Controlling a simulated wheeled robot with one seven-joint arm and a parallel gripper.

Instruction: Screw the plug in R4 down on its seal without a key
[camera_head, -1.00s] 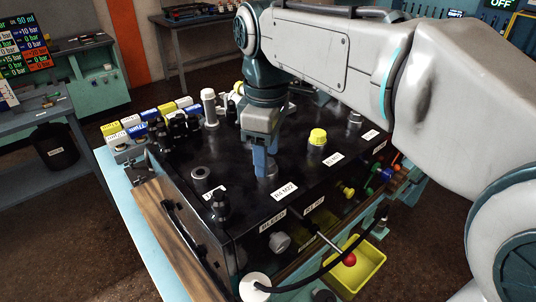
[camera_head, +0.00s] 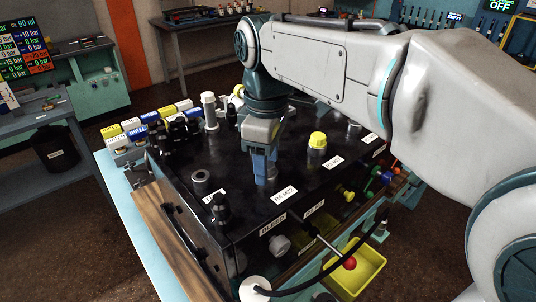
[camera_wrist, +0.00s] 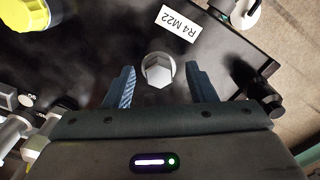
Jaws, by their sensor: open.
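The plug in R4 is a grey hex-headed plug (camera_wrist: 158,72) in a round seat, beside the white label "R4 M22" (camera_wrist: 180,28) in the wrist view. My gripper (camera_wrist: 160,75) is open, with one blue finger on each side of the plug and a gap to it on both sides. In the head view my gripper (camera_head: 265,172) points straight down at the black block's top (camera_head: 235,165), just behind the R4 label (camera_head: 284,195). The fingers mostly hide the plug there. Whether it sits on its seal cannot be told.
A yellow-capped port (camera_head: 318,140) stands right of the gripper. A black fitting (camera_head: 221,208) and an open round port (camera_head: 201,178) lie to the left. A black hose (camera_head: 325,270) and a yellow bin (camera_head: 358,270) with a red ball are in front.

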